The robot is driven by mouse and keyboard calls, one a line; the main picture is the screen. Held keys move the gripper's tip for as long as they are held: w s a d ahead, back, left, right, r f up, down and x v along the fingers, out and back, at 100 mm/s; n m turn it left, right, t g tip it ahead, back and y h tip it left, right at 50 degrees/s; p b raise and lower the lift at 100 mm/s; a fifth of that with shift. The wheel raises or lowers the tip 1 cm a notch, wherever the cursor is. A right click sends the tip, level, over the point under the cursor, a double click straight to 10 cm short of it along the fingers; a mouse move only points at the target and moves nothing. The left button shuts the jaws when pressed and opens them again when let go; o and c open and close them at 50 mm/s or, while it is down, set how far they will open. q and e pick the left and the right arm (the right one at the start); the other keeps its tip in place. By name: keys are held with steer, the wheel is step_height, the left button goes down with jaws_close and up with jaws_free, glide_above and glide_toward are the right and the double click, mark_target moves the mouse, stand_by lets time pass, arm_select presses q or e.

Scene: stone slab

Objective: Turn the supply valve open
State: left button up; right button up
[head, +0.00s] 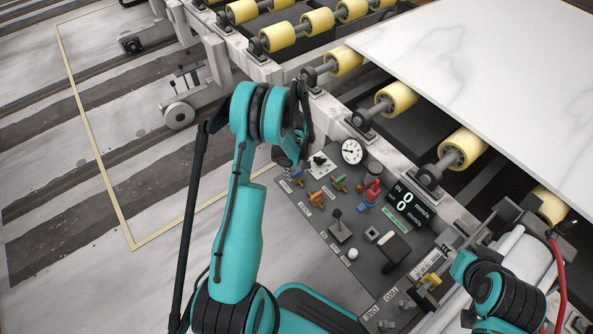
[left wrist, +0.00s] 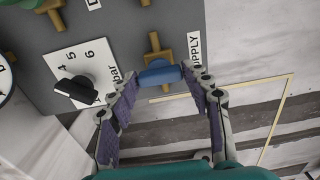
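The supply valve shows in the left wrist view as a brass body (left wrist: 156,50) with a blue handle (left wrist: 160,75), beside a white SUPPLY label (left wrist: 195,47). My left gripper (left wrist: 160,82) is open, with its two fingertips at either end of the blue handle; I cannot tell whether they touch it.
A round gauge (head: 352,151) and a black-pointer dial (left wrist: 75,90) are near the left gripper. An orange-handled valve (head: 316,198), a red knob (head: 374,168) and a lever (head: 339,228) stand on the panel. Yellow rollers (head: 462,149) carry the white slab (head: 490,65) beyond.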

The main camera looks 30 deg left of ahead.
arm_select(q)
steer(key=c, duration=0.5)
steer(key=shift+m, duration=0.4)
steer(key=m, duration=1.2)
steer(key=shift+m, duration=2.6)
